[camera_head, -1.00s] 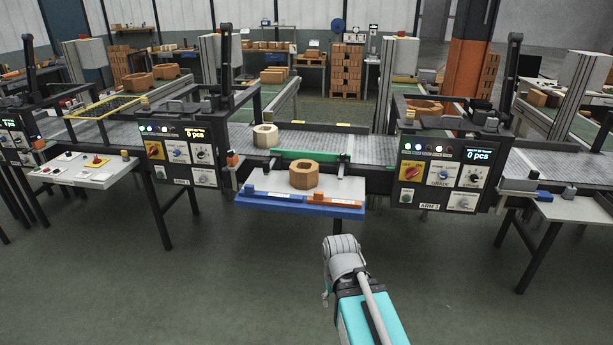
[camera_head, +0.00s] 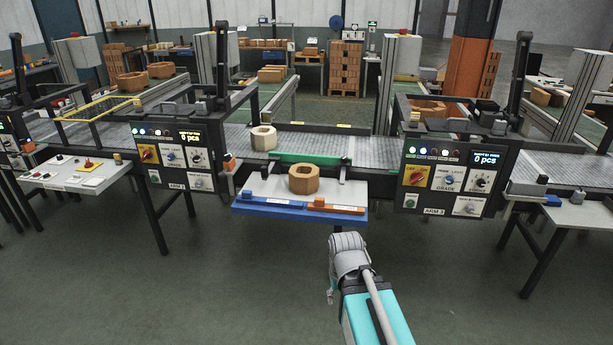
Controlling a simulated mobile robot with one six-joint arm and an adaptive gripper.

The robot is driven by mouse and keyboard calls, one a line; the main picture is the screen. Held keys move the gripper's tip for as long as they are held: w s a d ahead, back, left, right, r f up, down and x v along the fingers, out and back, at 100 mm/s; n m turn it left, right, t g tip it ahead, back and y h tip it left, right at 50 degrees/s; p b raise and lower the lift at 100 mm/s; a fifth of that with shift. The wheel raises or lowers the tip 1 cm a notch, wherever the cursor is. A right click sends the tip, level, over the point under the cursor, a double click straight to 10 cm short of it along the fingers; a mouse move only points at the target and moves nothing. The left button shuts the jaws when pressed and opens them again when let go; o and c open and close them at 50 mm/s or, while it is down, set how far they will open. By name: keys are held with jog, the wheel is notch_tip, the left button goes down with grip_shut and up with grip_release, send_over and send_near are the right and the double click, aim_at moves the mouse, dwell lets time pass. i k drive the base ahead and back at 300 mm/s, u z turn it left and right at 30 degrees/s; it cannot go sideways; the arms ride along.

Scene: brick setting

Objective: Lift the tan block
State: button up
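A light tan, pale octagonal block (camera_head: 263,138) with a hole in its top stands on the conveyor, left of centre. A darker, orange-brown octagonal block (camera_head: 304,180), also with a hole, sits on the tray-like shelf (camera_head: 262,186) in front of the belt. My arm reaches up from the bottom edge, and its grey end (camera_head: 348,258) is in front of the shelf and below it in the picture, apart from both blocks. No fingers can be made out there, so I cannot see whether my gripper is open or shut.
The shelf's front edge carries a blue bar (camera_head: 272,200) and an orange bar (camera_head: 336,208). A green strip (camera_head: 308,158) stands between the belt and the shelf. Control panels (camera_head: 172,156) and (camera_head: 455,176) flank it. The floor in front is clear.

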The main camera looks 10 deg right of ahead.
aim_at(304, 178)
jog(key=i, duration=1.4)
jog(key=u, duration=0.05)
